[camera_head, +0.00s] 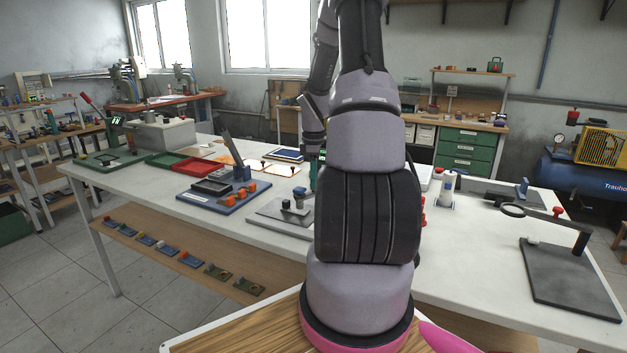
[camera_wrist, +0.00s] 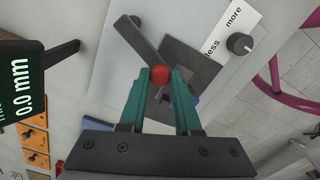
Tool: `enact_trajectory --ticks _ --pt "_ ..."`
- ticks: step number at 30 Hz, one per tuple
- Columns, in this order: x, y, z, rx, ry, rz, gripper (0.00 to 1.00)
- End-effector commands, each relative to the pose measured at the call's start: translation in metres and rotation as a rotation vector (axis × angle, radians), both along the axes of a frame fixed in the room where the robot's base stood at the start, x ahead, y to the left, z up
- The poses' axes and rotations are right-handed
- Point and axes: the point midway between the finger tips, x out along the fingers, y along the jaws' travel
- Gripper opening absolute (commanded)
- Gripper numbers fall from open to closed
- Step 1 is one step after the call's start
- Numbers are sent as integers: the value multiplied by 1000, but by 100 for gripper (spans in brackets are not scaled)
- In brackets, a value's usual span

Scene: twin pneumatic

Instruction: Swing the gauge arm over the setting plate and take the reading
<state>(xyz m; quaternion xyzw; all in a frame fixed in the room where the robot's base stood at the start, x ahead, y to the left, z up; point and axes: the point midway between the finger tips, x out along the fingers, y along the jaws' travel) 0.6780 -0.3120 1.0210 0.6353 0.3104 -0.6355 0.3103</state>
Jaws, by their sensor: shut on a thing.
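In the wrist view my gripper (camera_wrist: 160,80) has its two green fingers closed about a red ball knob (camera_wrist: 160,74). A dark grey bar (camera_wrist: 139,43), which looks like the gauge arm, runs from the knob to the upper left. A darker flat piece (camera_wrist: 195,62), perhaps the setting plate, lies beside and partly under the bar; I cannot tell how far the bar overlaps it. The display (camera_wrist: 18,95) at the left reads 0.0 mm.
A black knob (camera_wrist: 240,43) stands by a white label (camera_wrist: 226,28) reading "less" and "more". A pink ring-shaped part (camera_wrist: 275,80) is at the right. On the white table (camera_head: 455,240) stand a blue tray (camera_head: 222,206), a red tray (camera_head: 190,169) and a dark plate (camera_head: 567,280).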

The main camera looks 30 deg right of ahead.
Motion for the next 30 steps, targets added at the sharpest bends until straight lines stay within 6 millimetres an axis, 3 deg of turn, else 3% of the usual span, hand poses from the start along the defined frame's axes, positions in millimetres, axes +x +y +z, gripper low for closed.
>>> enact_trajectory --ticks 2,3,4,5,17,30 --pt "0 -1 0 -1 -1 -2 0" --pt "0 -1 0 -1 -1 -2 47" --pt "0 -1 0 -1 -1 -2 58" --pt "0 -1 0 -1 -1 -2 62" --pt "1 -1 8 -2 -2 -2 62" --pt "1 -1 88 -2 -3 -3 62"
